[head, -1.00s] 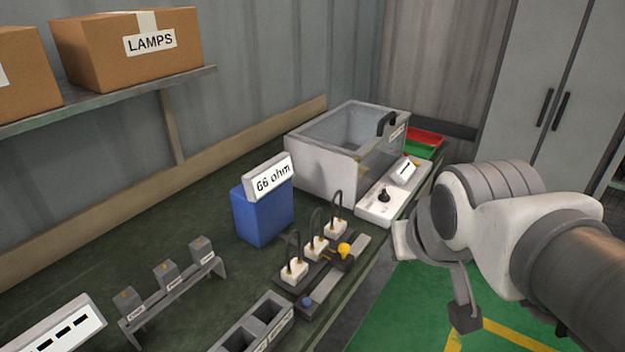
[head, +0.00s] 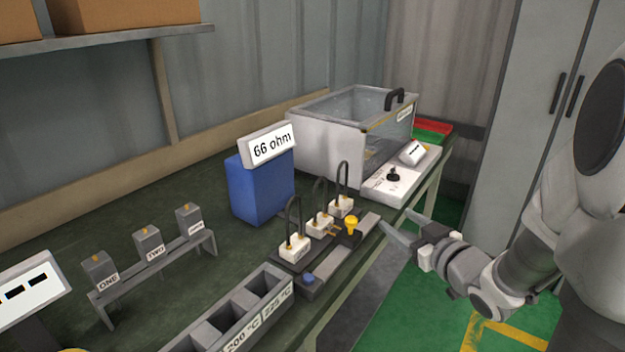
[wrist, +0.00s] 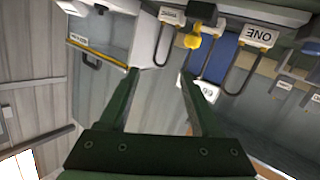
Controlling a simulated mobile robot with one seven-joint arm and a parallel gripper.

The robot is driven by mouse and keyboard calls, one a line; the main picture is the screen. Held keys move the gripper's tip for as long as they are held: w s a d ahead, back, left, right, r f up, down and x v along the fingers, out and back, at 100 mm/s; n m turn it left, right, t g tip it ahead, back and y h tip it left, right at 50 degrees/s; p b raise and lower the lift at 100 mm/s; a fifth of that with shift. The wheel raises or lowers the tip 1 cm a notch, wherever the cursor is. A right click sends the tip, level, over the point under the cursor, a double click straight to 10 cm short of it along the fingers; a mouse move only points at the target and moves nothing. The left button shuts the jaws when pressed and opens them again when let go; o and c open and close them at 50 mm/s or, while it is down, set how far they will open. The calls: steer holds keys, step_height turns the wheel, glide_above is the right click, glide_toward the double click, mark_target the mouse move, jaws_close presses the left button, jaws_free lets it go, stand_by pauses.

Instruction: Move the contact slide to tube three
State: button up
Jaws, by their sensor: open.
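The contact slide is a dark block with a yellow knob (head: 351,226) on a rail at the bench's front edge; the knob also shows in the wrist view (wrist: 193,41). Behind the rail stand three white tube blocks with black loops: tube one (head: 293,248) nearest, tube two (head: 319,226), and tube three (head: 341,206) farthest. The slide lies around tubes two and three; its exact contact is unclear. My gripper (head: 398,222) is open and empty, right of the knob and apart from it. Its spread fingers show in the wrist view (wrist: 158,72).
A blue box (head: 261,190) with a "66 ohm" sign stands behind the tubes. A clear-lidded tank (head: 335,130) and a switch panel (head: 395,180) stand beyond. A compartment tray (head: 245,312) and labelled grey blocks (head: 150,243) are at the left. The floor right of the bench is clear.

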mark_target(348, 215)
steer(key=s+a+f+y+b, duration=0.2)
steer(key=s+f+y, duration=0.1)
steer(key=f+y, duration=0.15)
steer(key=shift+t+h, duration=0.3)
steer(key=shift+h, duration=0.05)
steer(key=b+x, duration=0.3)
steer(key=x, duration=1.3)
steer(key=shift+w+a+f, duration=0.1)
steer(key=shift+w+f, duration=0.1)
steer(key=shift+w, duration=0.15)
jaws_close()
